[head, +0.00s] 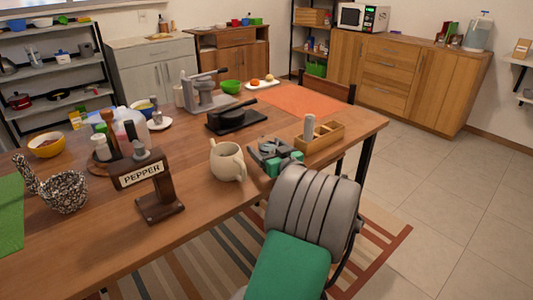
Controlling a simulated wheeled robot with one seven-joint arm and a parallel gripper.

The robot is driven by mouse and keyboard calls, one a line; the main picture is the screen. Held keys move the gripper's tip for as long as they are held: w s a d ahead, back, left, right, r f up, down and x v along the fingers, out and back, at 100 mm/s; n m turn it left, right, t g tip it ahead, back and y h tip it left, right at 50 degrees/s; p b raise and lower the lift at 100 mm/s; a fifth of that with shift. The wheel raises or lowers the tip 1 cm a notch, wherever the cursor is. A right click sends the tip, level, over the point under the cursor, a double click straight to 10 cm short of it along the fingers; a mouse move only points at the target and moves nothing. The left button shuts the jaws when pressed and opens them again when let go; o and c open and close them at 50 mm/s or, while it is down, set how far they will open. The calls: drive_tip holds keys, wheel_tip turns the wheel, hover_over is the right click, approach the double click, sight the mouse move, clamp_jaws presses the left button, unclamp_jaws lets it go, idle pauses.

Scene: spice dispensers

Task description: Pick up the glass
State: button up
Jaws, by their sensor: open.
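My gripper (272,151) is open and hangs over the table's near right edge, between a cream jug and a wooden tray. No clear drinking glass can be made out for certain. A pale grey upright cylinder (309,127) stands at the wooden tray (330,138), just right of and beyond my gripper; it may be the glass, but its material is too small to tell. My gripper appears apart from it. My arm hides the table edge below the gripper.
The cream jug (227,160) stands close left of my gripper. An orange mat (305,98) lies at the far end of the wooden table (225,205). Floor at right is clear.

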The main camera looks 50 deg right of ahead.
drive_tip(key=shift+x, duration=0.9)
clamp_jaws()
